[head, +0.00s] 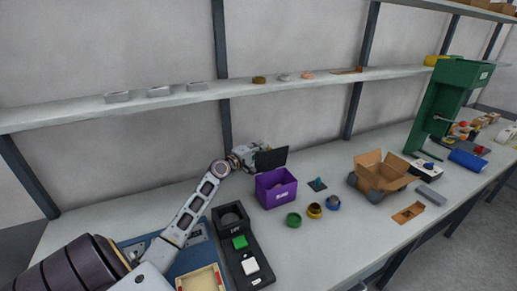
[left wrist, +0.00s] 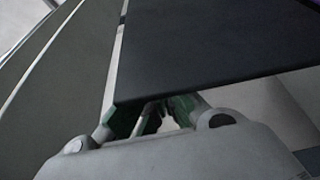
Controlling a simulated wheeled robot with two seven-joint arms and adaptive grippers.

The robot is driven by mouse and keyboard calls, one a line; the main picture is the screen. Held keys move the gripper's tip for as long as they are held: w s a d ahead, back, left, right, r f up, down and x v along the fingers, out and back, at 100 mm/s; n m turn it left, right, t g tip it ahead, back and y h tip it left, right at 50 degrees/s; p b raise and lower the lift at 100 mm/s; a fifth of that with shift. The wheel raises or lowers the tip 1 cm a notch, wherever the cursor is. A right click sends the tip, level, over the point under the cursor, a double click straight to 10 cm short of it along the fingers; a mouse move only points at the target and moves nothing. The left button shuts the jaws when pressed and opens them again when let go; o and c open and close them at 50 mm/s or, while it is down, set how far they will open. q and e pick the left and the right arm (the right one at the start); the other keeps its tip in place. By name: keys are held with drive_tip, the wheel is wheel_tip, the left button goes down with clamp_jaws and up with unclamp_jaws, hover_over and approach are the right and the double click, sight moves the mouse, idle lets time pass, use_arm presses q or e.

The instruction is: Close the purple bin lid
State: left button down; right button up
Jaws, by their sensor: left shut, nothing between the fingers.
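The purple bin (head: 278,189) stands on the table in the head view. Its dark lid (head: 270,159) is up, standing roughly upright at the back of the bin. My left gripper (head: 262,149) is at the lid's upper left, behind it, and the lid partly hides the fingers. In the left wrist view the dark lid (left wrist: 215,50) fills much of the upper picture and covers the fingertips. The left gripper is shut with nothing in it. I cannot tell whether it touches the lid. My right gripper is in neither view.
An open cardboard box (head: 382,176) stands right of the bin. Green, yellow and blue rings (head: 293,219) lie in front of it. A black device (head: 240,243) with green and white blocks stands at the front left. A shelf (head: 215,93) runs above.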

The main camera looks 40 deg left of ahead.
sight(271, 161)
use_arm(q)
drive_tip(key=shift+s+d+r+m, duration=0.2)
drive_tip(key=shift+s+d, duration=0.2)
drive_tip(key=shift+d, duration=0.4)
drive_tip(key=shift+s+d+r+m, duration=0.1)
drive_tip(key=shift+s+d+m, duration=0.1)
drive_tip(key=shift+s+d, duration=0.4)
drive_tip(key=s+d+f, duration=0.3)
drive_tip(key=d+f, duration=0.1)
drive_tip(key=d, duration=0.4)
drive_tip(key=shift+s+p, duration=0.25)
drive_tip(key=shift+p, duration=0.05)
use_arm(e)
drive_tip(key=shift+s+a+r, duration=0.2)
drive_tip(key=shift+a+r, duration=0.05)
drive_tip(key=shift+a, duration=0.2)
use_arm(q)
drive_tip(key=shift+r, duration=0.2)
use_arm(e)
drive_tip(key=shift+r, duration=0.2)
